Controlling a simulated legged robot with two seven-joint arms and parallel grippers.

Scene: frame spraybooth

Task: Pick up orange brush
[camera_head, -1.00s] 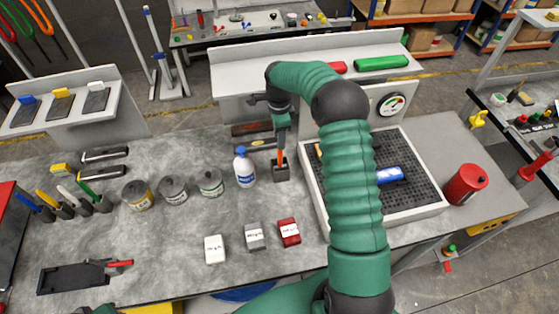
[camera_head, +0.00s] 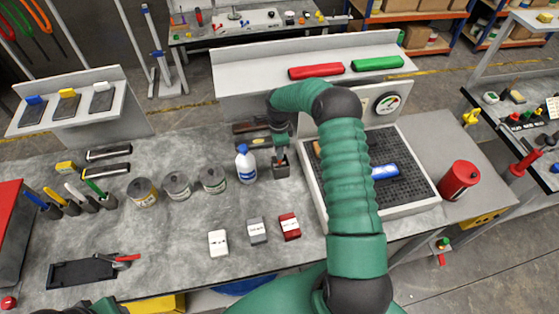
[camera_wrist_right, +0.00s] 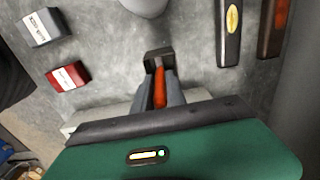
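The orange brush (camera_wrist_right: 160,88) stands upright in a small dark holder (camera_head: 281,168) on the grey bench, right of the white bottle with the blue cap. The holder also shows in the right wrist view (camera_wrist_right: 158,55). My right gripper (camera_head: 280,148) points down just above the holder. In the right wrist view its two grey fingers (camera_wrist_right: 159,80) lie on either side of the brush's orange part, very close to it. I cannot tell whether they press on it. In the head view the brush is mostly hidden by the gripper. My left gripper is out of view.
The white bottle (camera_head: 245,163) stands close left of the holder, with several cans beyond it. A black grated tray (camera_head: 409,182) with a blue roller (camera_head: 384,172) lies to the right. Three small blocks, including a red one (camera_head: 289,227), sit nearer the front edge.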

